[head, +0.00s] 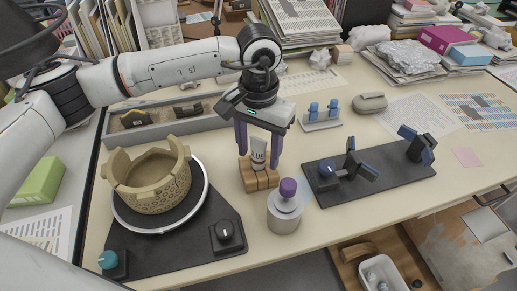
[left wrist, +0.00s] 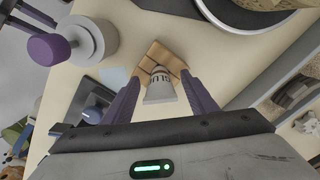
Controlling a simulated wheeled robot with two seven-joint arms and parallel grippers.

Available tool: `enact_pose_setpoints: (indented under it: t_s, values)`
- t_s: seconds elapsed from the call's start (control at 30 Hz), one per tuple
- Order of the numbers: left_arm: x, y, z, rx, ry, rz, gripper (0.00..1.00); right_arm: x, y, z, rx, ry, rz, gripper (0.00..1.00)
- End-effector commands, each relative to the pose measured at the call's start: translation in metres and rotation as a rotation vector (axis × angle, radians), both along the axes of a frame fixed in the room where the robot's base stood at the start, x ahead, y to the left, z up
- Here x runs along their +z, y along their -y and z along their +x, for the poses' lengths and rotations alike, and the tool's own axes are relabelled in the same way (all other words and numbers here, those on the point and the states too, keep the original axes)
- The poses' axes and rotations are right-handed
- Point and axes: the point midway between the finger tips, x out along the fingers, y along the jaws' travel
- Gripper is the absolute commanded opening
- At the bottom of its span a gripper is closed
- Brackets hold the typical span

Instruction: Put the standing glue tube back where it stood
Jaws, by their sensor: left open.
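The white glue tube (head: 258,153), with dark lettering, stands upright at the wooden block (head: 257,178), which has slots in its top. It also shows in the left wrist view (left wrist: 160,88) with the wooden block (left wrist: 163,55) beyond it. My left gripper (head: 258,150) is open, with its purple fingers on either side of the tube. In the left wrist view the fingers (left wrist: 158,92) stand apart with the tube between them. I cannot tell whether the tube's lower end sits fully in a slot. My right gripper is not in view.
A grey cylinder with a purple knob (head: 285,208) stands close in front of the block. A turntable (head: 205,205) bearing a broken tan pot (head: 150,180) is at the left. A black board with blue-padded clamps (head: 385,178) is at the right. A grey tray with sherds (head: 170,125) lies behind.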

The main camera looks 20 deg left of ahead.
Motion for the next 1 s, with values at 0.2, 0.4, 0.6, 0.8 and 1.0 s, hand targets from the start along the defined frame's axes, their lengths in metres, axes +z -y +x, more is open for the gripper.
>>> enact_pose_setpoints:
  t_s: [0.2, 0.4, 0.6, 0.8, 1.0]
  values:
    - [0.013, 0.000, 0.001, 0.000, 0.004, -0.002, 0.53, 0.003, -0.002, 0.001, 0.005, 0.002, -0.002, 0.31]
    - [0.054, 0.000, 0.001, 0.000, 0.005, -0.001, 0.53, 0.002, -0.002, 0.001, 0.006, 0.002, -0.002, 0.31]
    - [0.088, 0.000, 0.001, 0.001, 0.002, 0.000, 0.53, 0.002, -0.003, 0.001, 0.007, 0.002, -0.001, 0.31]
    - [0.102, 0.000, 0.000, 0.000, 0.000, 0.000, 0.53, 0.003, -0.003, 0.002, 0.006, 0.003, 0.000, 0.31]
    - [0.103, 0.000, 0.000, 0.000, -0.001, 0.000, 0.53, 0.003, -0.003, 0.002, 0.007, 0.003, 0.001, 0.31]
